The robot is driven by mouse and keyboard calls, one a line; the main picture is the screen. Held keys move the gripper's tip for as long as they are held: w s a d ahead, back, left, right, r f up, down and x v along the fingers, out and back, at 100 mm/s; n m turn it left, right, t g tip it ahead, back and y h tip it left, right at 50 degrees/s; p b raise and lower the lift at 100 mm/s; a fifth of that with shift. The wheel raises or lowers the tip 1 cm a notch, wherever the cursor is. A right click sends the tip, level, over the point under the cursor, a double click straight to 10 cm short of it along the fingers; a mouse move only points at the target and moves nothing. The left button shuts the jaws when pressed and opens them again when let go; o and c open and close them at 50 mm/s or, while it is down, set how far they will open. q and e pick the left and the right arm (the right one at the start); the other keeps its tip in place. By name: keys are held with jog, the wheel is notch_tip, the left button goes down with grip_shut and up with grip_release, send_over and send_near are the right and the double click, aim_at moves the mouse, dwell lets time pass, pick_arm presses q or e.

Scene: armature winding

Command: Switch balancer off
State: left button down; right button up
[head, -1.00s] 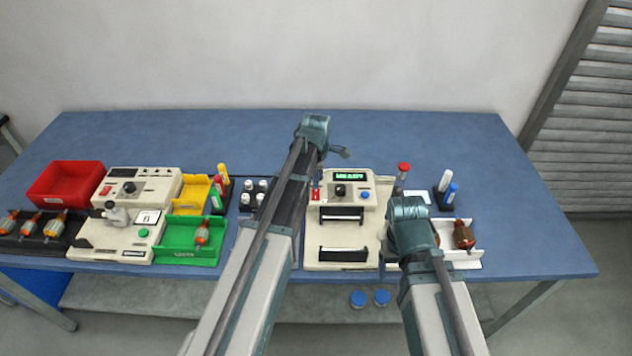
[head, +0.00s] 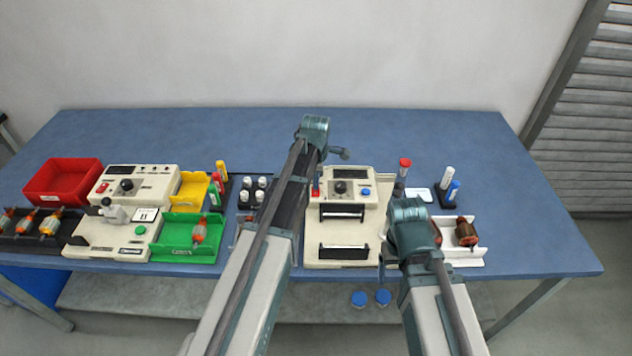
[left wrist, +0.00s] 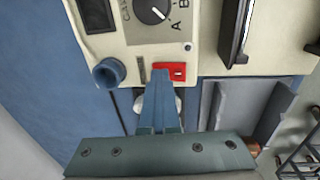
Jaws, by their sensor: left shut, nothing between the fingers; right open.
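The balancer (head: 341,255) is the beige machine in the middle of the table. Its display (head: 349,173) is dark. The red power switch (head: 316,190) is at the left edge of its panel, and in the left wrist view the switch (left wrist: 179,71) is right at my fingertips. My left gripper (left wrist: 160,74) is shut and empty, its tips at the switch and seemingly touching it. In the head view my left arm hides most of that gripper. My right gripper (head: 384,252) is open at the balancer's right side, partly hidden by its own wrist.
A knob (head: 340,188) and a blue button (head: 365,191) sit on the balancer's panel. Right of it, a white tray (head: 475,254) holds an armature. A second beige machine (head: 108,240), a green tray (head: 170,252) and a red bin (head: 42,188) stand left. The table's back is clear.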

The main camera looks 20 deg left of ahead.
pick_arm(q)
jog(key=shift+s+d+r, duration=0.1)
jog(key=shift+s+d, duration=0.1)
jog(key=shift+s, duration=0.6)
pick_arm(e)
jog(key=shift+r, duration=0.15)
